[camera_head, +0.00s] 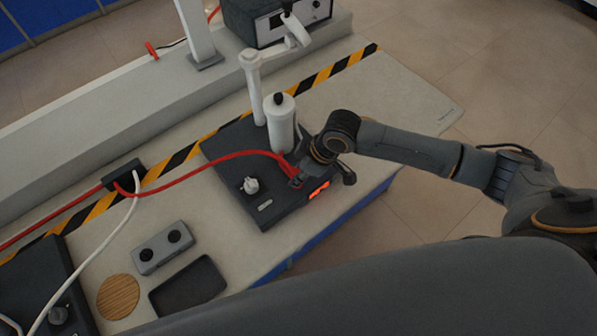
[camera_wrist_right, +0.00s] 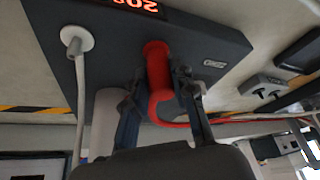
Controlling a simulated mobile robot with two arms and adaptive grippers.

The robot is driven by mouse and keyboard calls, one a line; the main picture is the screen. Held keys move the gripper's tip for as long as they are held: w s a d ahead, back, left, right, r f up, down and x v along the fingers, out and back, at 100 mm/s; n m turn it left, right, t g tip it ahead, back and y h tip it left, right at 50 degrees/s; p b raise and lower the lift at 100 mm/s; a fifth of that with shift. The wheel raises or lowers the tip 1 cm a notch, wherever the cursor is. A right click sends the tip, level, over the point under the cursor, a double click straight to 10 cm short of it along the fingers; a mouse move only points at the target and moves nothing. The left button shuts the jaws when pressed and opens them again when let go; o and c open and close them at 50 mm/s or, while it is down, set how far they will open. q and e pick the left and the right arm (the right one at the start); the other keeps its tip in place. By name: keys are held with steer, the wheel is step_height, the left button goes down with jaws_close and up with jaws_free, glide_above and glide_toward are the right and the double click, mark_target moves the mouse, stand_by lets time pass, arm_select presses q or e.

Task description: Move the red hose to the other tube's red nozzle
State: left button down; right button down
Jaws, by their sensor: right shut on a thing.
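The red hose (camera_head: 215,161) runs from a dark holder on the table's back strip to my right gripper (camera_head: 297,178). In the right wrist view my right gripper (camera_wrist_right: 160,78) is shut on the hose's thick red end (camera_wrist_right: 156,60), one finger on each side. This end overlaps the dark hotplate (camera_wrist_right: 215,45); I cannot tell whether it touches it or is on a nozzle. A white tube (camera_head: 254,88) and a white cylinder (camera_head: 280,125) stand at the back of this hotplate (camera_head: 222,148). I cannot make out a free red nozzle. My left gripper is out of view.
A white hose (camera_head: 103,247) runs from the dark holder (camera_head: 124,176) to a second dark device (camera_head: 45,275) at left. A grey two-knob box (camera_head: 163,247), black tray (camera_head: 187,287) and wooden disc (camera_head: 118,297) lie between. The table's right end (camera_head: 390,105) is clear.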

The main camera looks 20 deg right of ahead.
steer(key=shift+f, duration=0.1)
stand_by(0.3)
steer(key=c, duration=1)
jaws_free()
steer(key=shift+o, duration=0.3)
steer(key=o, duration=0.3)
step_height(320, 180, up, 7)
steer(key=p, duration=0.8)
